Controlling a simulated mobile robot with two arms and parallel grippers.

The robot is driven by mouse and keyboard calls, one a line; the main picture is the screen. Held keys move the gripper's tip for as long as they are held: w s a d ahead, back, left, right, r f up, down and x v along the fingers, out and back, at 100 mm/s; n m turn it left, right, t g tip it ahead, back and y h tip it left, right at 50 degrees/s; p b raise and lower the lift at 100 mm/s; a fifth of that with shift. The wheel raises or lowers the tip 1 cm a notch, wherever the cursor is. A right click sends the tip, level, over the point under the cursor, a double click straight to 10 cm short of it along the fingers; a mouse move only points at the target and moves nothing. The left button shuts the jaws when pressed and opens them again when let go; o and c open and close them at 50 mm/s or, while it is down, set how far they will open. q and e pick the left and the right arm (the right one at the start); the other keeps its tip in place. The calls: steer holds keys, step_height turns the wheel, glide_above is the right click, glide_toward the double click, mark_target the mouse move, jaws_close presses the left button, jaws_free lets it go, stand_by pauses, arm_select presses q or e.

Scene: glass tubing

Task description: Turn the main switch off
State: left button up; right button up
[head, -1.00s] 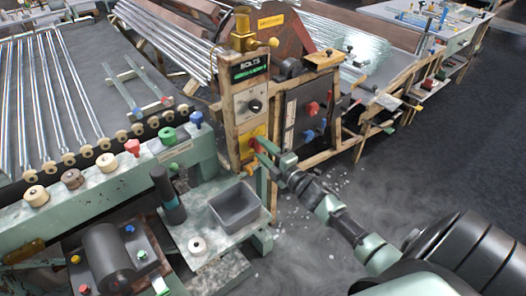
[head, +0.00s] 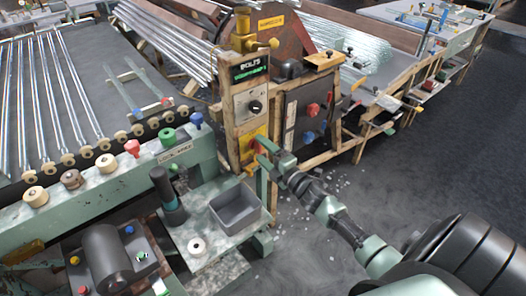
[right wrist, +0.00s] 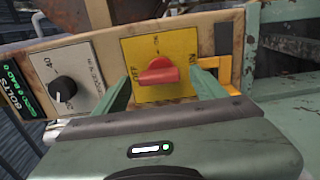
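The main switch is a red knob (right wrist: 158,73) on a yellow plate (right wrist: 158,44). In the head view the yellow plate (head: 248,147) is low on the wooden post, partly hidden by my gripper. My right gripper (head: 262,150) is at the plate. In the right wrist view its open fingers (right wrist: 161,78) stand on either side of the knob, with gaps visible; contact cannot be seen. My left gripper is not in view.
Above the switch is a grey dial panel (head: 250,104) with a black knob, under a BOLTS display (head: 250,68). A dark box (head: 308,112) with red and blue knobs stands right of the post. A grey bin (head: 236,208) sits below. Open floor (head: 440,150) lies right.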

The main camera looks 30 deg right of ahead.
steer(key=s, duration=0.7)
steer(key=shift+s+d+b, duration=0.3)
steer(key=shift+s+b, duration=0.05)
steer(key=shift+s, duration=0.05)
steer(key=s+a+f+m+g+h, duration=0.1)
steer(key=s+f+m+g, duration=0.2)
steer(key=f, duration=0.7)
steer(key=s+f+m+g+h, duration=0.1)
steer(key=s+f+m+g, duration=0.3)
steer(key=f, duration=0.6)
steer(key=s+a+f+m, duration=0.15)
steer(key=s+f, duration=0.35)
steer(key=f, duration=0.5)
steer(key=s+a+f+m+g, duration=0.2)
steer(key=s+f, duration=0.4)
steer(key=s, duration=0.4)
steer(key=s+a+f+m+g, duration=0.3)
steer(key=s+a+f, duration=0.3)
steer(key=s, duration=0.5)
steer(key=s+a+f+m+g, duration=0.3)
steer(key=s+f, duration=0.5)
steer(key=s, duration=0.3)
steer(key=shift+a+g+y+p, duration=0.3)
steer(key=shift+a+g+y, duration=0.15)
steer(key=shift+g, duration=0.55)
